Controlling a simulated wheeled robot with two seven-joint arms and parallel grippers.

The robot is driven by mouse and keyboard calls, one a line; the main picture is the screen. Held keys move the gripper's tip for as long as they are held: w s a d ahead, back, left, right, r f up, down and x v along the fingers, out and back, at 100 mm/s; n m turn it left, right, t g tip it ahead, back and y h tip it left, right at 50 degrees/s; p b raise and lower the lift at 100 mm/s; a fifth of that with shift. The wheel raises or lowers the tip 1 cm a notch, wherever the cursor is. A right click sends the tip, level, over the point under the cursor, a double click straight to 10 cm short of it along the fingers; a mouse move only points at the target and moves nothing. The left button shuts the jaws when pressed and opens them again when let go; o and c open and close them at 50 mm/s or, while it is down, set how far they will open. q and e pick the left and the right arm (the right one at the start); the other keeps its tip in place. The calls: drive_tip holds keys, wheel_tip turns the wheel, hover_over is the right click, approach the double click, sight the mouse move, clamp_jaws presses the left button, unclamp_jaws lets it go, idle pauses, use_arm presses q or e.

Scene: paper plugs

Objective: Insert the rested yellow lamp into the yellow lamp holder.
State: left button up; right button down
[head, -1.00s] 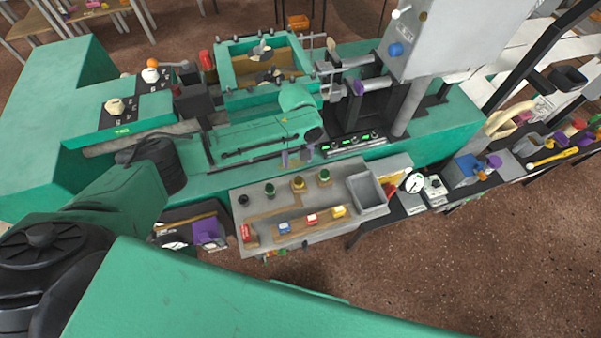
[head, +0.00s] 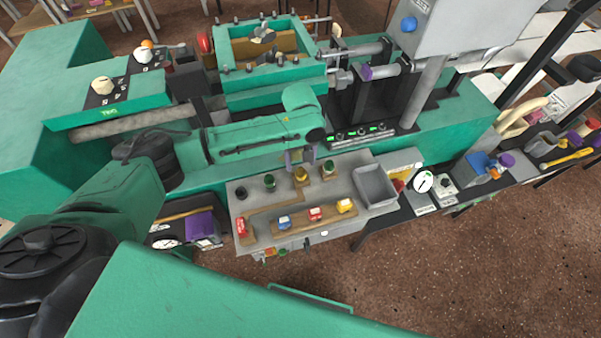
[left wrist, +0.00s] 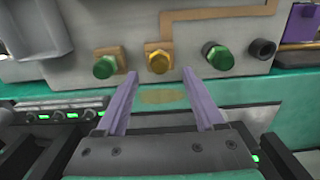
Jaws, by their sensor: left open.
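A yellow round lamp-like piece (head: 301,174) stands on a small square base in the back row of the grey board, between two green ones. In the left wrist view this yellow piece (left wrist: 158,62) is between and beyond my fingers. I cannot tell for sure which of these is the lamp and which is the holder. My left gripper (head: 299,157) is open and empty, just behind the back-row yellow piece. It shows as two purple fingers (left wrist: 158,100) in the left wrist view. My right gripper is not in view.
The grey board (head: 250,220) also carries green pieces (head: 269,182), a black piece (head: 241,193), red blocks (head: 315,213) and a blue block (head: 284,222). A grey bin (head: 375,187) is at its right end. A teal machine with a vise (head: 270,95) stands behind.

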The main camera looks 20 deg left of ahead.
sight(301, 169)
use_arm(q)
drive_tip(key=shift+w+f+b, duration=0.1)
drive_tip(key=shift+f+b, duration=0.45)
drive_tip(key=shift+f, duration=1.4)
clamp_jaws()
drive_tip(key=shift+r, duration=0.2)
wheel_tip(301, 169, up, 5)
drive_tip(key=p, duration=0.6)
drive_tip(key=shift+f, duration=0.1)
